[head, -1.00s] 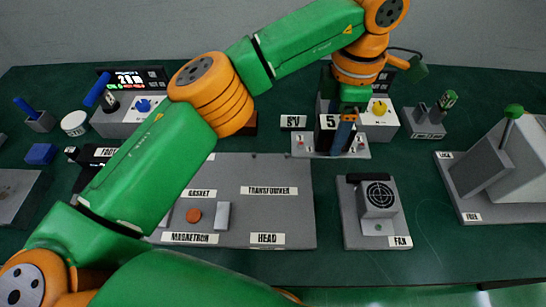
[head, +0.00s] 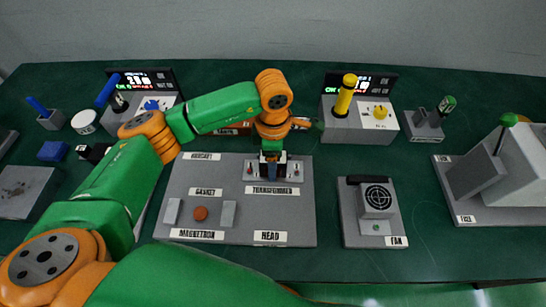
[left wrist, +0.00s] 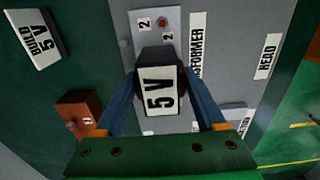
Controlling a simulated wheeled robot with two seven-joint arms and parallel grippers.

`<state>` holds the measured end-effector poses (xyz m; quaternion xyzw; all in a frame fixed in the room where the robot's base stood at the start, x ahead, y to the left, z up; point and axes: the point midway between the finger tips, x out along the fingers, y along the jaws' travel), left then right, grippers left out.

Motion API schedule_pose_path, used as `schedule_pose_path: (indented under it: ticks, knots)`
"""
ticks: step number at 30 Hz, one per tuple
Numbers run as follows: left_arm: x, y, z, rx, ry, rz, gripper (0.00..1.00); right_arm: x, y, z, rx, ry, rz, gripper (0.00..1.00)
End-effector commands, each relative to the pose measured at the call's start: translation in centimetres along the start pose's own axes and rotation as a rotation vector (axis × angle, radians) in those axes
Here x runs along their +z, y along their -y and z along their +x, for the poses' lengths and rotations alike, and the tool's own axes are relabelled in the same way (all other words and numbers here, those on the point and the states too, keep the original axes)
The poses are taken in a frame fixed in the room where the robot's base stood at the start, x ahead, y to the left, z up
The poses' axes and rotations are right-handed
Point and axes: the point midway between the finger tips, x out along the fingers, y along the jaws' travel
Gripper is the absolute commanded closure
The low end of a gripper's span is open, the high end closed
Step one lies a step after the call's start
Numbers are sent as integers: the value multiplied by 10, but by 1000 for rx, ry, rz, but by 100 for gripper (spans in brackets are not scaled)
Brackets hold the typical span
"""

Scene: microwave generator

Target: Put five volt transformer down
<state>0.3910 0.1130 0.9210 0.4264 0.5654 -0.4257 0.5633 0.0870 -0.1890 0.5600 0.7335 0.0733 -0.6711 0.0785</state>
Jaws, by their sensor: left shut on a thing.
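The five volt transformer (head: 292,168), a black block on a light grey plate with red terminals, is at the upper right of the grey build board (head: 262,213), just above the TRANSFORMER label. My left gripper (head: 269,163) is shut on its block from above. In the left wrist view, the blue fingers of the gripper (left wrist: 161,105) flank the transformer (left wrist: 160,88), whose 5 V label faces the camera. The plate looks level and at or very near the board. I cannot tell whether it touches. My right gripper is not in view.
A brown block (left wrist: 80,113) and a BUILD 5V sign (left wrist: 38,40) stand close beside the gripper. The fan unit (head: 375,205) is right of the board. Green table is clear between fan and large right unit.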

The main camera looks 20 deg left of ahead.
Motion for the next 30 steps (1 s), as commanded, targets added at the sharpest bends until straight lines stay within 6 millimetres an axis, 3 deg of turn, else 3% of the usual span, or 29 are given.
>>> schedule_pose_path:
  ticks: [6, 7, 10, 20, 30]
  knots:
    - [1, 0, 2, 2, 2, 0, 100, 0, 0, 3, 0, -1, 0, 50]
    - [0, 0, 3, 0, 0, 0, 25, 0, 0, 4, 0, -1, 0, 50]
    - [0, 0, 2, 0, 0, 0, 0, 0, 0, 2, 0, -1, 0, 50]
    - [1, -1, -8, 3, 2, -1, 0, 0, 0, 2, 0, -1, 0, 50]
    - [1, -1, -88, 6, 3, 0, 0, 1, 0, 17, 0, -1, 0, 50]
